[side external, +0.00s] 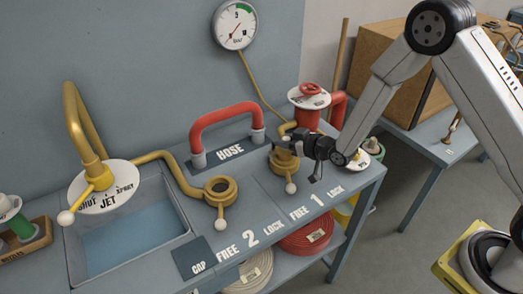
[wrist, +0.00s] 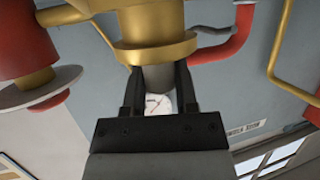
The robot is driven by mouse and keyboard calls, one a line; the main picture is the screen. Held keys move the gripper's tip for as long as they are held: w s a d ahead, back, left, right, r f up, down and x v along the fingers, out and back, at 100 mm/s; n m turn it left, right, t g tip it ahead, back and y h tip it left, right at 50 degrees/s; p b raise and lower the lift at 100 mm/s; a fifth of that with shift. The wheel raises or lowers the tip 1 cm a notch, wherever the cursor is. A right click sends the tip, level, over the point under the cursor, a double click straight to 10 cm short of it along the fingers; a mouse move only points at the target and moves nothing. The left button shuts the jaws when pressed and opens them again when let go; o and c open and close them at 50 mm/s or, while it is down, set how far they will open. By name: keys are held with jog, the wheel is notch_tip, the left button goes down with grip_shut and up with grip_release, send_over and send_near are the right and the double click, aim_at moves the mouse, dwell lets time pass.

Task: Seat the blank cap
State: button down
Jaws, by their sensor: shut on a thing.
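My gripper (side external: 298,140) reaches in from the right, level with the top of the brass coupling (side external: 282,163) of place 1. In the wrist view my gripper (wrist: 158,72) is shut on a dark grey round piece (wrist: 158,80), which I take to be the blank cap. A brass flange (wrist: 155,50) lies right beyond it; I cannot tell whether the two touch or are seated. The CAP pad (side external: 194,258) at the front is bare.
Coupling 2 (side external: 220,189) stands open to the left, its lever also forward. A red hose handle (side external: 225,122), a red valve (side external: 308,96) and a basin (side external: 135,232) share the bench. Coiled hoses (side external: 306,241) lie on the shelf below.

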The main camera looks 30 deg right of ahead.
jog(key=shift+f, duration=0.35)
jog(key=shift+c, duration=1.5)
grip_release()
jog(key=shift+s, duration=0.1)
jog(key=v, duration=0.7)
jog(key=shift+s+r, duration=0.15)
jog(key=shift+s, duration=0.05)
jog(key=shift+d, duration=0.2)
jog(key=s+d+r+m+g+h, duration=0.1)
jog(key=s+d+r+g, duration=0.1)
jog(key=s+g, duration=0.3)
jog(key=s+d+r+m+g+h, duration=0.2)
jog(key=s+g, duration=0.4)
jog(key=s, duration=0.6)
jog(key=shift+s+r+h, duration=0.3)
jog(key=shift+s+r, duration=0.1)
jog(key=shift+r, duration=0.45)
